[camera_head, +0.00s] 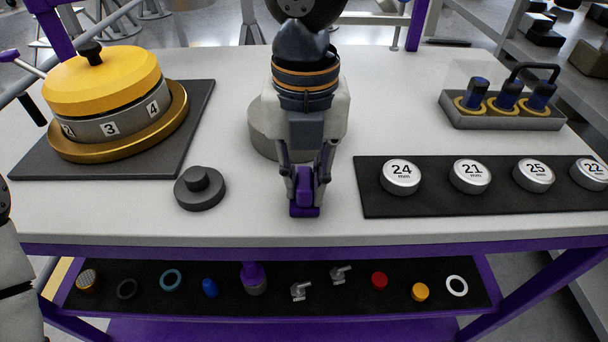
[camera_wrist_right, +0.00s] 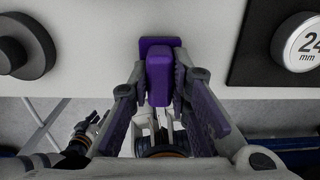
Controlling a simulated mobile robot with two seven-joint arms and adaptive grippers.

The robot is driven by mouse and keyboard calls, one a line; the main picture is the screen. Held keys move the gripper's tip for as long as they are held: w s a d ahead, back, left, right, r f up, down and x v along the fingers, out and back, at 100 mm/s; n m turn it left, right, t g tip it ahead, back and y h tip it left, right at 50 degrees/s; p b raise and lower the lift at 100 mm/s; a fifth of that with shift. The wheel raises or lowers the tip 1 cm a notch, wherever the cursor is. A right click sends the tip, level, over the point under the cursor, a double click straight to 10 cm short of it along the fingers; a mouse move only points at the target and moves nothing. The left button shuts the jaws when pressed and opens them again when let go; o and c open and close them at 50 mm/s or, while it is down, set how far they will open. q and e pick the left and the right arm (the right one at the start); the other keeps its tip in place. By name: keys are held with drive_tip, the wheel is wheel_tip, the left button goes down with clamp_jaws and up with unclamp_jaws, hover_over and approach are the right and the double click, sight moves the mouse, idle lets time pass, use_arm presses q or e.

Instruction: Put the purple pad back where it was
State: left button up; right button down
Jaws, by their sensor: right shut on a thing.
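The purple pad (camera_head: 304,210) is between the fingers of my right gripper (camera_head: 305,190), by the front edge of the white tabletop. It has a block-like grip and a wider flat base. In the right wrist view the purple pad (camera_wrist_right: 159,75) sits between both fingertips of the right gripper (camera_wrist_right: 160,85), which is shut on it. The base shows against the white top; I cannot tell whether it touches the surface.
A black mat (camera_head: 370,200) with several white numbered discs lies to the right. A grey knobbed weight (camera_head: 200,190) and a yellow-topped drum (camera_head: 105,80) are left. A grey round block (camera_head: 262,135) stands behind my right gripper. Below, a shelf mat (camera_head: 330,300) holds several small parts.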

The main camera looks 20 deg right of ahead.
sight(305, 176)
use_arm(q)
drive_tip(key=shift+w, duration=0.1)
use_arm(e)
drive_tip(key=shift+f, duration=0.1)
drive_tip(key=c, duration=1.5)
unclamp_jaws()
use_arm(q)
drive_tip(key=shift+w+r+t+p, duration=0.4)
drive_tip(key=shift+w+r+p, duration=0.15)
drive_tip(key=shift+w+r, duration=0.25)
use_arm(e)
wheel_tip(305, 176, up, 12)
drive_tip(key=shift+w+r, duration=0.1)
drive_tip(key=shift+r, duration=0.05)
